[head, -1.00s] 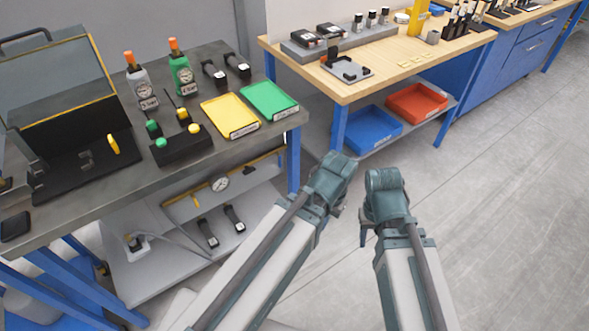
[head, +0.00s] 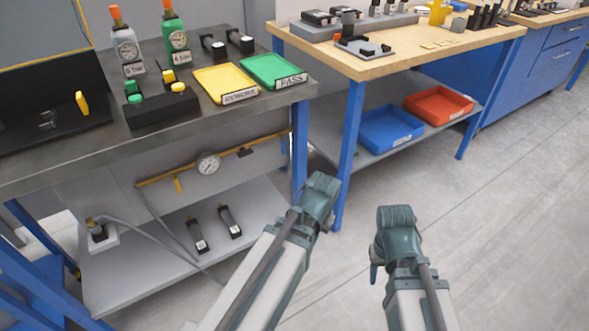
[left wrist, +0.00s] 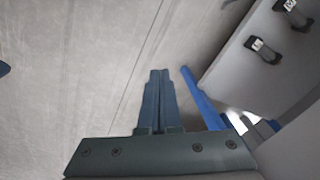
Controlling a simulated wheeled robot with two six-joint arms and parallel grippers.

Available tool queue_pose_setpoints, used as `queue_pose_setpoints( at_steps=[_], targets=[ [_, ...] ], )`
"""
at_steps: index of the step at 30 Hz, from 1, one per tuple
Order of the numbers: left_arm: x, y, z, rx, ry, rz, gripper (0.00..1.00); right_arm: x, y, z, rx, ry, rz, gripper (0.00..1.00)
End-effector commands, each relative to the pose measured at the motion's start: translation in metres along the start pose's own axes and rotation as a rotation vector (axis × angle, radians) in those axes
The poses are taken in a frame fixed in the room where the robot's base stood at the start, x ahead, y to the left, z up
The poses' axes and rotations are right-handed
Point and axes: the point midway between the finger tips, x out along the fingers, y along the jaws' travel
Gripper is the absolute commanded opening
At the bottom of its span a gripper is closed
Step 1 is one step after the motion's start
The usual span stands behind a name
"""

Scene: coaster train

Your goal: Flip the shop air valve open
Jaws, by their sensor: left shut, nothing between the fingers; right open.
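A brass-coloured air pipe (head: 160,178) runs along the back under the grey workbench, above the lower shelf. It carries a round white-faced gauge (head: 208,163). Left of the gauge a small yellow lever (head: 178,184) hangs down from the pipe, across its line; it looks like the valve handle. A black fitting (head: 245,152) sits right of the gauge. My left gripper (left wrist: 159,100) is shut and empty in the left wrist view, over bare floor beside the shelf. My right gripper (head: 375,272) is farther right, clear of the bench and mostly hidden by its wrist; its fingers hardly show.
The lower shelf (head: 150,268) holds two black devices (head: 213,230) and a small hose fitting (head: 98,230). A second bench holds blue (head: 390,129) and red (head: 438,103) trays underneath. The floor right is clear.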

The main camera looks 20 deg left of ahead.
Motion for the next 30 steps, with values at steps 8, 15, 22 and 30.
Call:
queue_pose_setpoints(
  at_steps=[8, 15, 22, 30],
  targets=[
    [0.083, -0.031, -0.015, -0.016, 0.037, -0.127, 0.0, 0.084, -0.008, -0.005, -0.001, 0.001, 0.001, 0.47],
    [0.098, -0.083, -0.052, 0.062, 0.111, -0.481, 0.0, 0.123, -0.012, -0.007, -0.002, 0.001, 0.001, 0.47],
    [0.043, -0.108, -0.098, 0.192, 0.205, -0.869, 0.0, 0.126, -0.012, -0.007, -0.002, 0.002, 0.001, 0.47],
    [-0.035, -0.099, -0.143, 0.331, 0.313, -1.245, 0.0, 0.126, -0.012, -0.007, -0.002, 0.001, 0.001, 0.47]
  ],
)
